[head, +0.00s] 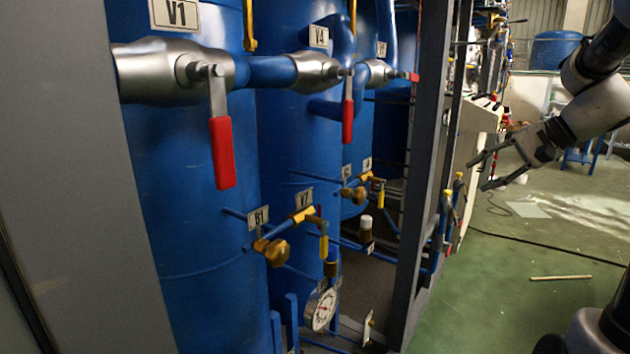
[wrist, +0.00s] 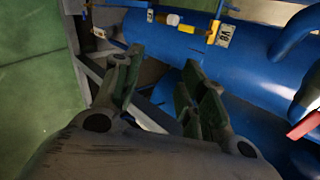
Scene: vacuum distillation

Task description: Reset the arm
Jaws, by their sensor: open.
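My gripper (head: 486,170) is at the right in the head view, held out in the air at the end of my arm. Its fingers point left toward the steel frame and are spread apart, with nothing between them. In the wrist view the open fingers (wrist: 155,95) show from behind, with the grey frame and blue tanks beyond them. The gripper touches nothing that I can see.
Blue tanks (head: 190,260) with red-handled valves (head: 222,152) fill the left. A grey steel post (head: 425,150) stands between them and my gripper. A pressure gauge (head: 323,309) sits low. The green floor (head: 520,300) is mostly clear, with a thin rod (head: 560,278) lying on it.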

